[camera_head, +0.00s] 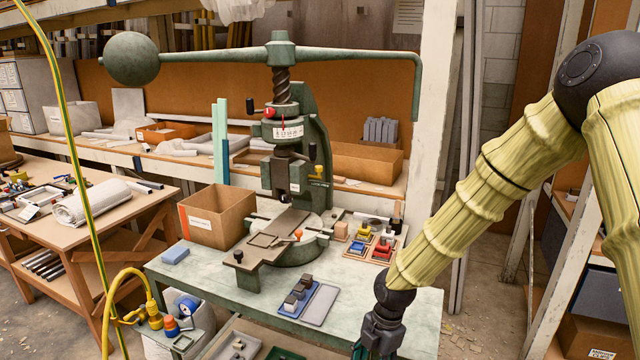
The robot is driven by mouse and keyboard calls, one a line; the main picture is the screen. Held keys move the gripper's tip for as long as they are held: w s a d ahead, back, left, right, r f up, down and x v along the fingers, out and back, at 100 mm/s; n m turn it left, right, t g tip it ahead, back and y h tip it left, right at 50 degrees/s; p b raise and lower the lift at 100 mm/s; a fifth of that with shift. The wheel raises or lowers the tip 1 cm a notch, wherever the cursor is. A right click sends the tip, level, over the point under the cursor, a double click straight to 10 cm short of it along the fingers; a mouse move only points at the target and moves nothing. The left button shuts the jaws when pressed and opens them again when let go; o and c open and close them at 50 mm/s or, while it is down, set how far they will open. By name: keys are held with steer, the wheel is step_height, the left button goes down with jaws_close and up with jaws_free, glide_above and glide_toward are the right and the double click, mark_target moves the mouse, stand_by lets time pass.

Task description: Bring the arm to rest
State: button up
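My arm (490,170) comes in from the right, bent at a dark elbow joint, and slopes down to the left. My gripper (378,340) hangs at its end, pointing down, in front of the front right part of the green worktable (420,310). Its fingertips lie at or below the bottom edge of the picture, so I cannot see whether it is open or shut or holds anything. The green fly press (290,150) stands on the table, left of the arm and apart from it. Its long lever with a ball weight (131,59) spans the top.
A cardboard box (217,216), a blue sponge-like block (175,253), a blue tray (308,300) with small blocks and coloured fixtures (372,242) are on the table. A yellow-green hose (75,160) hangs at left. A white post (432,120) stands behind the arm.

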steer(key=s+d+f+m+y, duration=0.1)
steer(key=s+d+f+m, duration=0.1)
steer(key=s+f+m, duration=1.35)
steer(key=s+d+f+m+h, duration=0.1)
steer(key=s+d+f+m, duration=0.3)
steer(key=s, duration=0.4)
steer(key=s+d+f+m+h, duration=0.1)
steer(key=s+d+f+m, duration=0.3)
steer(key=s+m, duration=0.2)
steer(key=shift+s+d+f+t+h, duration=0.3)
steer(key=shift+s+d+t, duration=0.1)
steer(key=shift+s, duration=0.65)
